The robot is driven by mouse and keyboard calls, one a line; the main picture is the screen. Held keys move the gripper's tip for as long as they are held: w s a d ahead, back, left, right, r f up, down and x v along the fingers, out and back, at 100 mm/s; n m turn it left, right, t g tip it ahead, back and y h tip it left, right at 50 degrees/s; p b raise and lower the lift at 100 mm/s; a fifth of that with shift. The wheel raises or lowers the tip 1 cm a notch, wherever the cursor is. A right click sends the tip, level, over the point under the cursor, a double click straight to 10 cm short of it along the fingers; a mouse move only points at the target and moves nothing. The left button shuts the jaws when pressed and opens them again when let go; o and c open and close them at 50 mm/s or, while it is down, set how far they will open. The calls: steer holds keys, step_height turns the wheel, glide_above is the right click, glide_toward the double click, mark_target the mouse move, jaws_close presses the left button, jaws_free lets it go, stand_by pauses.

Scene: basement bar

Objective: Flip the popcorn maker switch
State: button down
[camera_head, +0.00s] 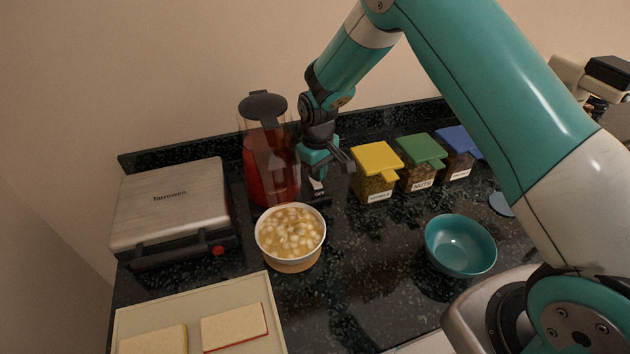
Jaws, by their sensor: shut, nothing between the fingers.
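The popcorn maker (269,160) looks like a red appliance with a clear upper part and a black lid. It stands upright at the back of the dark counter. A small pale piece, possibly its switch (317,186), shows on a black part at its lower right. My gripper (344,161) is just right of the appliance, above and very close to that pale piece. It is shut and empty. I cannot tell whether it touches the piece. The gripper body hides part of the appliance's right side, and the switch position is too small to read.
A white bowl (291,233) of food on a round wooden coaster stands in front of the appliance. A metal grill (171,207) is left. Containers with yellow (376,159), green (421,150) and blue (459,142) lids stand right. A teal bowl (460,246) and a tray (277,320) are nearer.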

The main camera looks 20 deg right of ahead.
mark_target(317, 185)
steer(key=shift+f+b, duration=0.9)
steer(key=shift+f, duration=0.45)
stand_by(0.9)
steer(key=shift+r+p, duration=2.35)
steer(key=shift+r, duration=1.2)
